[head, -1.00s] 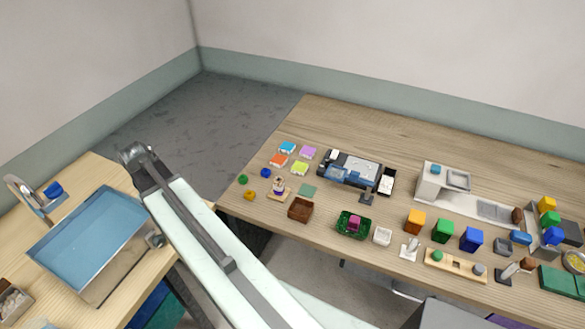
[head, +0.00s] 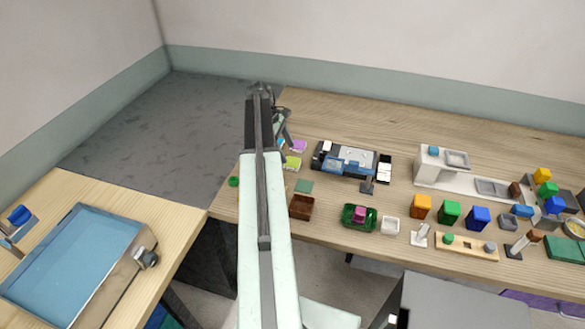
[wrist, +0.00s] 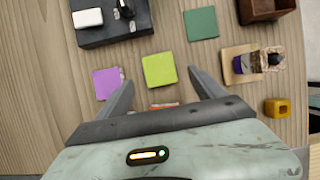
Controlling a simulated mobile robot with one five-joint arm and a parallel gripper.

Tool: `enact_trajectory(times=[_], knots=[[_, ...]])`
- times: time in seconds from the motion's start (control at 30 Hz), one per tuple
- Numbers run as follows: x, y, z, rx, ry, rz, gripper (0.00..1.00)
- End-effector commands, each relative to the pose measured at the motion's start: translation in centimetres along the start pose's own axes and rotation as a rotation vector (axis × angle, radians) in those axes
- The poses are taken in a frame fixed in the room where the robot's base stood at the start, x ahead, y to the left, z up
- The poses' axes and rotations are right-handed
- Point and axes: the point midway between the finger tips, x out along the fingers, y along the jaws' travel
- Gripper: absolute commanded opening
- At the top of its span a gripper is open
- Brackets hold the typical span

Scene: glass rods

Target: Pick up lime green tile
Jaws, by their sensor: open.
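The lime green tile (wrist: 159,70) lies flat on the wooden table. In the wrist view it is just ahead of and between my fingertips, with bare table on both sides. It also shows in the head view (head: 292,162), just right of my arm. My gripper (wrist: 160,78) is open and empty, its two fingers spread wide. It appears to hang above the table, though its exact height cannot be told. In the head view my arm hides much of the tile group.
A purple tile (wrist: 108,83) lies close left of the lime one. An orange-red tile (wrist: 163,105) is mostly hidden by my gripper. A dark green tile (wrist: 201,23), a brown box (wrist: 268,8), a figure on a wooden base (wrist: 252,63) and a dark device (wrist: 112,20) stand around.

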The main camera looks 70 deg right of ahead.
Motion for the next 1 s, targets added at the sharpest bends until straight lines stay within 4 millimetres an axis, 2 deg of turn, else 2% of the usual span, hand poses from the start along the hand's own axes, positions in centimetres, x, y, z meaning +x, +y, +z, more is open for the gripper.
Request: enact_trajectory(times=[0.17, 0.43, 0.7, 0.97, 1.0], knots=[[0.9, 0.0, -0.1, 0.000, 0.000, 0.000, 0.78], [5.4, 0.1, -0.2, 0.002, 0.000, 0.000, 0.78], [5.3, 0.2, 0.1, 0.002, 0.000, 0.000, 0.78], [5.3, 0.2, 0.1, 0.003, 0.001, 0.000, 0.06], [5.3, 0.2, 0.1, 0.003, 0.000, -0.001, 0.05]])
